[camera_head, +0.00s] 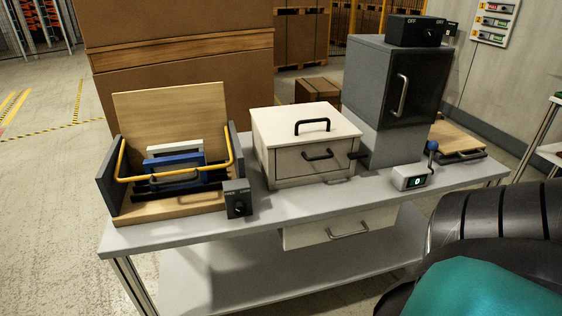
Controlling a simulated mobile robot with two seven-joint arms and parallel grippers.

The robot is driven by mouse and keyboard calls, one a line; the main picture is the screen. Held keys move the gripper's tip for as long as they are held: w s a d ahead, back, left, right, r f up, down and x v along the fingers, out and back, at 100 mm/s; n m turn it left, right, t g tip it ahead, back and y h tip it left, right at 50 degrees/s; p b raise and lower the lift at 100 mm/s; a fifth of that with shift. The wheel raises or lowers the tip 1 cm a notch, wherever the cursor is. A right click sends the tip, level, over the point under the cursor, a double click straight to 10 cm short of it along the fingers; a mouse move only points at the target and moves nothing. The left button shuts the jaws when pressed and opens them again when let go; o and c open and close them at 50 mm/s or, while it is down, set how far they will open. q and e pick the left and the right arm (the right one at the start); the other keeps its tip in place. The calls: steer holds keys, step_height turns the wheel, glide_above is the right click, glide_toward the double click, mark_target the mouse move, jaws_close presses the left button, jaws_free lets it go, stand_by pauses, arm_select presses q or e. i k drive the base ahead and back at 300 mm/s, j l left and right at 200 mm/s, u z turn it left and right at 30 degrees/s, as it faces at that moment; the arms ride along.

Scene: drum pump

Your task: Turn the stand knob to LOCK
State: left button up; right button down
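The stand knob (239,208) is a small dark dial on the front of a dark grey box. The box sits at the front right of a wooden stand (160,211) on the left part of the table. Small white labels show above the dial, and the right one seems to read LOCK. The dial's pointer is too small to read for certain. The stand has grey side walls, a yellow bar (182,176) across its front, and blue and white flat pieces (176,163) behind the bar. Neither of my grippers is in view.
On the grey table (300,205) stand a cream box (303,140) with black handles, a grey cabinet (386,90) with an OFF-marked switch box (416,29) on top, and a small white device (409,178) with a blue-tipped lever. Part of my arm covers the lower right corner.

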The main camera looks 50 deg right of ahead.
mark_target(240, 208)
steer(key=z, duration=1.25)
